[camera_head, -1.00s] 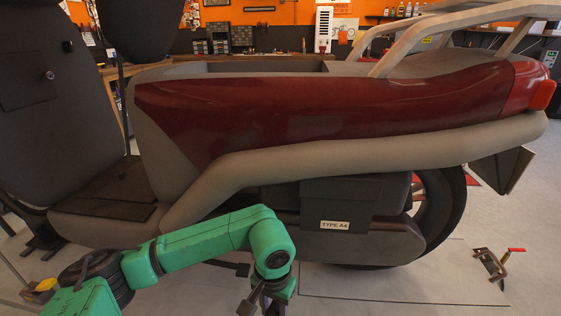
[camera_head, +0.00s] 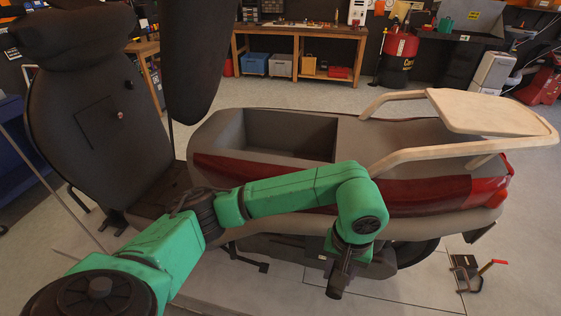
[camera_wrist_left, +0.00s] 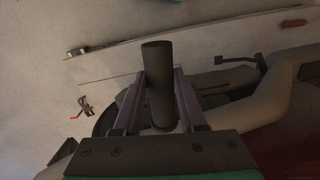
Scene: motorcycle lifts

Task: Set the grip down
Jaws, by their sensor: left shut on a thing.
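The grip is a dark cylinder (camera_wrist_left: 157,80) between the two fingers of my left gripper (camera_wrist_left: 158,98) in the left wrist view. The gripper is shut on it, and the grip sticks out past the fingertips. In the head view my left gripper (camera_head: 342,268) points down in front of the scooter's side. The dark end of the grip (camera_head: 335,291) shows below it, above the floor. My right gripper is not in view.
A maroon and grey scooter (camera_head: 400,195) with an open storage bay (camera_head: 285,135) and pale rear rack (camera_head: 480,110) fills the middle. A small device with a red-handled lever (camera_head: 468,275) stands on the floor at right. A workbench (camera_head: 300,35) is behind.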

